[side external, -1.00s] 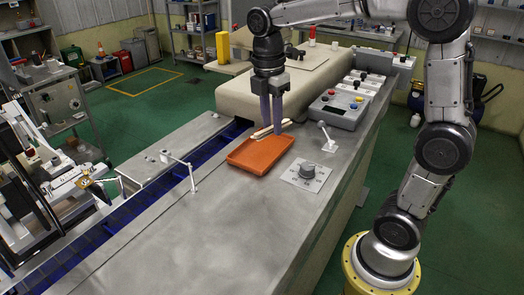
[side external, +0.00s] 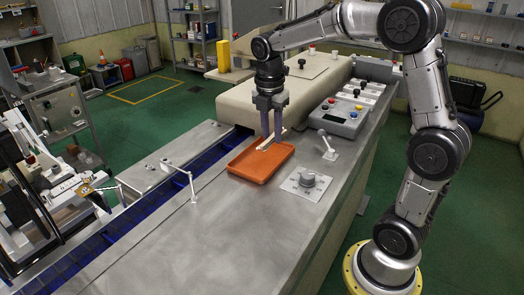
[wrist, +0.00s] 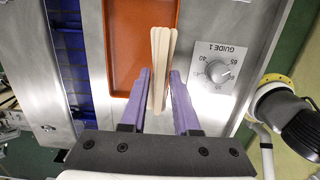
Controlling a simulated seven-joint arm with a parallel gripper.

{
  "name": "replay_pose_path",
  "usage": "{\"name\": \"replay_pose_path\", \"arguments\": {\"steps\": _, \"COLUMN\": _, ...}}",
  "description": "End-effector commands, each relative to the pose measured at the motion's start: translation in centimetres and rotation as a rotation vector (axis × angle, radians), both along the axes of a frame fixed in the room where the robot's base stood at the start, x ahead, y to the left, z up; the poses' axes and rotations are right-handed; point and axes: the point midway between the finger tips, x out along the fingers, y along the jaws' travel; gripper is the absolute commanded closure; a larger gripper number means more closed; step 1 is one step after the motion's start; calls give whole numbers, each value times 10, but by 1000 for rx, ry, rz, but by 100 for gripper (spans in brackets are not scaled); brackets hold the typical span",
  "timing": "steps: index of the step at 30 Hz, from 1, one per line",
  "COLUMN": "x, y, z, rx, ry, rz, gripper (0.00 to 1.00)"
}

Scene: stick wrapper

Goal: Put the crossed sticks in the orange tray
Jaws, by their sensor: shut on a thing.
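The crossed sticks (wrist: 160,60) are pale, flat wooden strips that overlap at a narrow angle. In the wrist view they lie lengthwise between the purple fingers of my gripper (wrist: 160,80), which is shut on them. In the side view the sticks (side external: 267,144) show at the fingertips of my gripper (side external: 273,138), over the far rim of the orange tray (side external: 260,168). In the wrist view the sticks overlap the right edge of the tray (wrist: 122,50). Their height above it is hard to tell. The visible tray floor looks empty.
A dial panel (side external: 306,182) stands on the metal top right of the tray, with a small lever (side external: 328,146) behind it. A button box (side external: 340,118) is farther back. A blue conveyor (side external: 180,185) runs along the left. The metal surface in front of the tray is clear.

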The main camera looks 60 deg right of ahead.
Motion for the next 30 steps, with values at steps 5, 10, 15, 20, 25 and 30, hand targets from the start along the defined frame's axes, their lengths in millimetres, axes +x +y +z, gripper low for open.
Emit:
{"name": "replay_pose_path", "arguments": {"steps": 5, "x": 21, "y": -7, "z": -28, "rx": 0, "ry": 2, "rz": -1, "gripper": 100}}
{"name": "replay_pose_path", "arguments": {"steps": 10, "x": 30, "y": -10, "z": -38, "rx": 0, "ry": 0, "rz": -1, "gripper": 100}}
{"name": "replay_pose_path", "arguments": {"steps": 15, "x": 37, "y": -12, "z": -57, "rx": 1, "ry": 4, "rz": -1, "gripper": 100}}
{"name": "replay_pose_path", "arguments": {"steps": 20, "x": 37, "y": -12, "z": -76, "rx": 0, "ry": 2, "rz": -1, "gripper": 100}}
{"name": "replay_pose_path", "arguments": {"steps": 25, "x": 37, "y": -12, "z": -78, "rx": 0, "ry": 0, "rz": -1, "gripper": 100}}
{"name": "replay_pose_path", "arguments": {"steps": 30, "x": 37, "y": -12, "z": -79, "rx": 0, "ry": 1, "rz": -1, "gripper": 100}}
